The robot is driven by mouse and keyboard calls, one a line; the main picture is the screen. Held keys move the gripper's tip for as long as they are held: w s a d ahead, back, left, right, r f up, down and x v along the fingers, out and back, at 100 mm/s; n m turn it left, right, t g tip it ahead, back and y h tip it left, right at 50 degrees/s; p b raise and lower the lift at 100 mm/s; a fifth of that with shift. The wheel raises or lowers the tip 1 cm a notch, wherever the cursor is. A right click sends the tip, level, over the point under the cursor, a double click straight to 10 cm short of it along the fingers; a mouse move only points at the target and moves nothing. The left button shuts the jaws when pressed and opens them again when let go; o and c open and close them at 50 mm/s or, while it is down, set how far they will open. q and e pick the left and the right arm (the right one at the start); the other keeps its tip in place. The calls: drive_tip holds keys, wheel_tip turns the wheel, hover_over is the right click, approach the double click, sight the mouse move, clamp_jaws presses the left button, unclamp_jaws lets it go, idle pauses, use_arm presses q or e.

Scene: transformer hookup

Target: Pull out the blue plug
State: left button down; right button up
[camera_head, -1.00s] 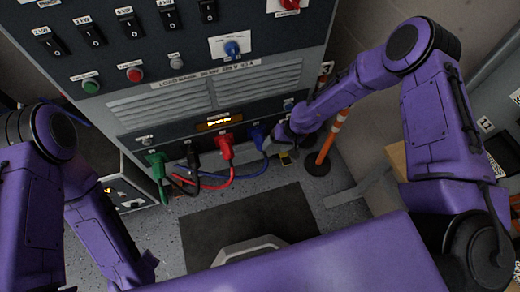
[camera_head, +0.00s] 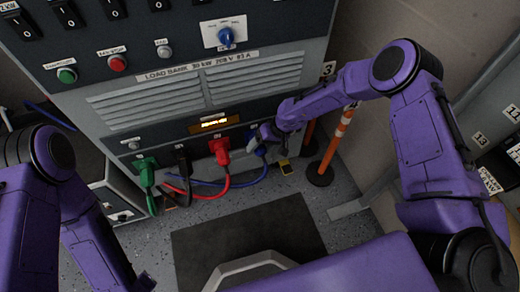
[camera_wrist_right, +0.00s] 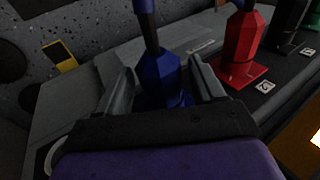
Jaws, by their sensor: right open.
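The blue plug (camera_wrist_right: 160,78) sits at the load bank panel, with its cable running from its back. In the head view the blue plug (camera_head: 260,151) is partly hidden by my right gripper (camera_head: 256,143). In the right wrist view my right gripper (camera_wrist_right: 162,85) is open, with one finger on each side of the blue plug. I cannot tell whether either finger touches it. My left arm is at the lower left, and its gripper is out of view.
A red plug (camera_head: 220,151) is beside the blue one, then a black plug (camera_head: 183,162) and a green plug (camera_head: 147,172) farther left. Their cables hang close together. An orange and white post (camera_head: 335,145) stands right of the cabinet. A dark mat (camera_head: 200,240) lies on the floor.

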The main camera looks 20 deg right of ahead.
drive_tip(key=c, duration=1.1)
drive_tip(key=shift+a+r+p, duration=0.1)
drive_tip(key=shift+r+p, duration=0.05)
drive_tip(key=shift+p, duration=0.3)
drive_tip(key=h+p, duration=0.2)
drive_tip(key=p, duration=0.1)
drive_tip(key=shift+a+h, duration=0.15)
drive_tip(key=shift+h, duration=0.15)
drive_tip(key=shift+a+r+h+p, duration=0.1)
drive_tip(key=shift+h+p, duration=0.4)
drive_tip(key=shift+h, duration=0.2)
drive_tip(key=shift+s+f+n+h, duration=0.1)
drive_tip(key=shift+f+n+h, duration=0.15)
drive_tip(key=shift+h, duration=0.25)
drive_tip(key=shift+f+h, duration=0.1)
drive_tip(key=shift+h, duration=0.4)
drive_tip(key=shift+r+h+b, duration=0.2)
drive_tip(key=shift+h+b, duration=0.1)
drive_tip(key=shift+h, duration=0.1)
